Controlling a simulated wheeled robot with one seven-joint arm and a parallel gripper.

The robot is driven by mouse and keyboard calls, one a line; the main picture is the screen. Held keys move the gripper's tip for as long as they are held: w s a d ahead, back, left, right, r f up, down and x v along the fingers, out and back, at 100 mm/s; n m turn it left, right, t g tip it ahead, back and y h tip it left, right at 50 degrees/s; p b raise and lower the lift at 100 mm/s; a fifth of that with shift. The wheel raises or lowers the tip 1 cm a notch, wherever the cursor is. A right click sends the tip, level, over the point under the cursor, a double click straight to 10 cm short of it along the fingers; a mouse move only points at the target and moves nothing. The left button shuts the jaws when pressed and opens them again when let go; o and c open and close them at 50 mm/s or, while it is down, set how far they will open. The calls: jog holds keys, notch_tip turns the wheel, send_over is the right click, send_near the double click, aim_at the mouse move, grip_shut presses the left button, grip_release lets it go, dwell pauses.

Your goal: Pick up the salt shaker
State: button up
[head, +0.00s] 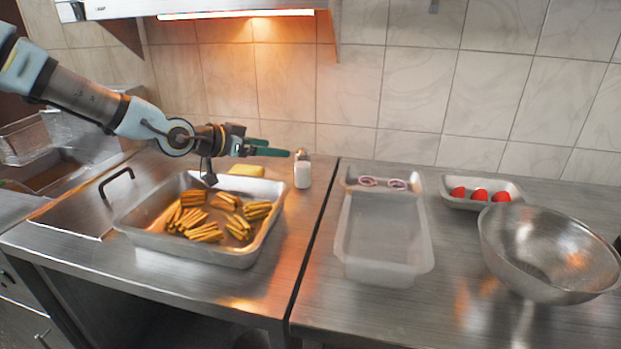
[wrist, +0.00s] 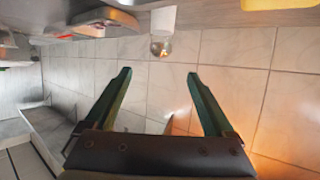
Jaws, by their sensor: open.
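The salt shaker (head: 303,174) is a small white container with a metal top. It stands upright on the steel counter, to the right of the metal pan, near the counter seam. In the wrist view the shaker (wrist: 163,22) appears upside down at the top, beyond and between the two green fingers. My gripper (head: 272,147) is just left of the shaker's top in the head view, with its fingers pointing right. In the wrist view my gripper (wrist: 158,75) is open, with nothing between its fingers.
A metal pan (head: 130,222) of fries-like sticks lies below my arm. A yellow block (head: 246,171) sits behind it. To the right are a translucent tray (head: 383,240) with onion rings, a small tray (head: 460,203) of tomatoes and a steel bowl (head: 545,250). The tiled wall (head: 420,95) stands close behind.

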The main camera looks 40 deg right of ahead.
aim_at(297, 154)
jog(key=shift+d+f, duration=0.3)
jog(key=shift+f, duration=0.3)
jog(key=x, duration=0.5)
jog(key=shift+d+r+p, duration=0.1)
jog(key=shift+r+p, duration=0.05)
jog(key=shift+p, duration=0.15)
jog(key=p+x, duration=0.2)
jog(key=x, duration=0.3)
jog(key=shift+d+p, duration=0.1)
jog(key=shift+p, duration=0.2)
jog(key=shift+d+f, duration=0.25)
jog(key=shift+f, duration=0.05)
grip_shut()
